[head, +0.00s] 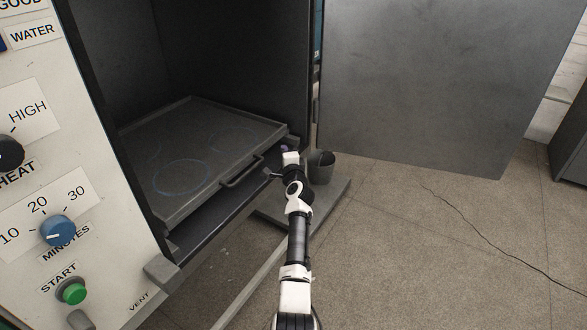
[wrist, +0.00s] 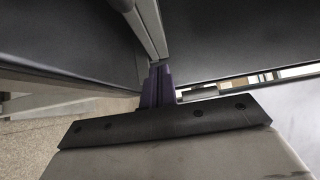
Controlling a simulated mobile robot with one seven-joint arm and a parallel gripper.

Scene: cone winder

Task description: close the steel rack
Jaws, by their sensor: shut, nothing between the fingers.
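The steel rack (head: 210,139) is a flat grey tray with faint ring marks, inside the open dark cabinet in the head view. A bar handle (head: 242,171) runs along its front edge. My gripper (head: 284,149) is at the right end of the rack's front, right of the handle. In the wrist view the purple fingers (wrist: 158,86) are shut together and empty, close to a grey bar (wrist: 143,24) and dark flat panels. I cannot tell whether the fingertips touch the rack. My wrist hides part of the cabinet's front edge.
The large grey door (head: 440,80) stands wide open at right. A dark bucket (head: 321,166) stands on a low grey ledge (head: 328,198) beside my arm. The control panel (head: 70,170) is at left.

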